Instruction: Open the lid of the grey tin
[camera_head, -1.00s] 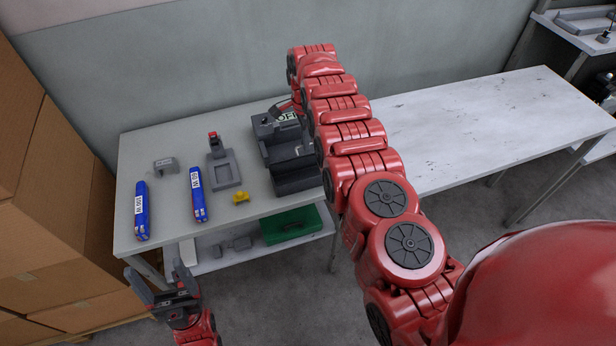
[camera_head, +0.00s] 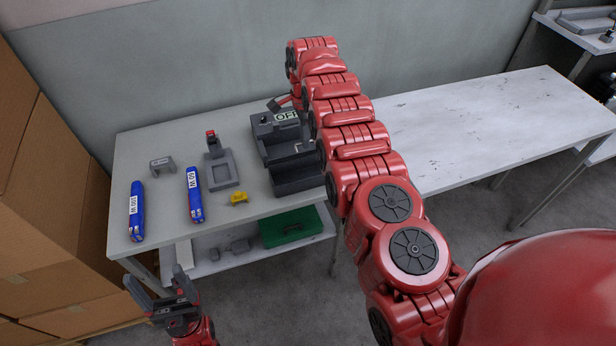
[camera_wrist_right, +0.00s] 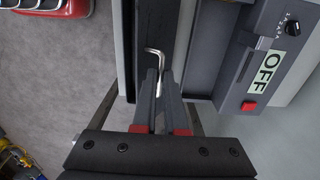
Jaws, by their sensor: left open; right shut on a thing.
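A dark grey machine (camera_head: 288,160) with an OFF sign stands at the right end of the left table. No object is clearly a tin with a lid; I cannot tell which grey thing it is. My right gripper (camera_wrist_right: 158,82) is shut on a thin, shiny, bent metal rod (camera_wrist_right: 154,54), beside a dark channel of the machine. The machine's OFF sign (camera_wrist_right: 265,75) and red button show to its right. In the head view my right arm partly hides the machine. My left gripper (camera_head: 158,284) is open and empty, low in front of the table's left end.
Two blue packs (camera_head: 195,194), a grey bracket (camera_head: 162,165), a grey fixture (camera_head: 222,172) and a yellow piece (camera_head: 239,198) lie on the table. A green case (camera_head: 290,228) is on the lower shelf. Cardboard boxes (camera_head: 45,200) stand left. The right table (camera_head: 480,120) is bare.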

